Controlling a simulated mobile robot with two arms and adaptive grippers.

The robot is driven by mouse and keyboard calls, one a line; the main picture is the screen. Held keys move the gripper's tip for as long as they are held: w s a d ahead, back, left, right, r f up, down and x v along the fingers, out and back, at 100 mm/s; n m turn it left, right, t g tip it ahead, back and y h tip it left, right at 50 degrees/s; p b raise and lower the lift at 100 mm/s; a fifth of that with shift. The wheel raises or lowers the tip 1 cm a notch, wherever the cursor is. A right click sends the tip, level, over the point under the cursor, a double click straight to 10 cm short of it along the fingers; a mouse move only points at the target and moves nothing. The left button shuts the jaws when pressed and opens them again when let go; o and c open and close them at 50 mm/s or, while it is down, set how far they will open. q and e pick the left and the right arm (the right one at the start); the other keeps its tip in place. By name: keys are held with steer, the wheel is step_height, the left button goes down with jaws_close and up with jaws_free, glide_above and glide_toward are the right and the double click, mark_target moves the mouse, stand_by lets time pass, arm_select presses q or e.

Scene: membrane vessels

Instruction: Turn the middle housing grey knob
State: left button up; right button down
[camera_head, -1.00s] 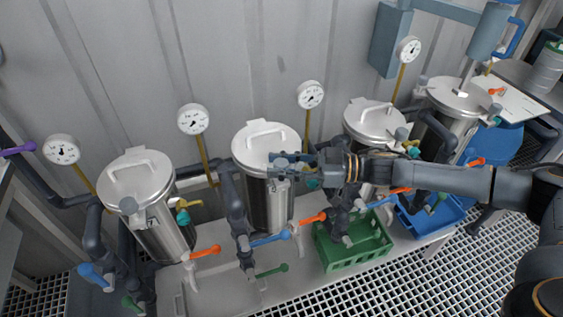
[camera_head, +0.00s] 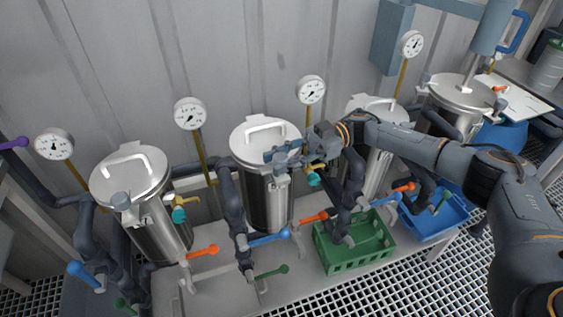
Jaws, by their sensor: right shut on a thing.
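The middle housing (camera_head: 266,207) is an upright steel vessel with a round lid (camera_head: 253,134) and a white bar handle. My right gripper (camera_head: 275,161) reaches in from the right over the front right edge of this lid. Its fingers are shut on the grey knob there. The fingers hide most of the knob, so its exact turn cannot be told. The same kind of grey knob shows uncovered on the left housing (camera_head: 121,201). My left gripper is not in view.
Gauges on brass stems (camera_head: 311,90) stand behind the housings. Dark pipes with orange, blue and green valve handles (camera_head: 269,238) are in front. A green crate (camera_head: 350,258) and a blue crate (camera_head: 437,229) sit at the lower right. A teal-handled brass valve (camera_head: 314,178) is just below my right gripper.

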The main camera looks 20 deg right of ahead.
mark_target(281, 156)
steer(key=shift+r, duration=0.1)
stand_by(0.3)
steer(key=c, duration=1)
jaws_free()
steer(key=shift+a, duration=0.1)
step_height(281, 156, up, 10)
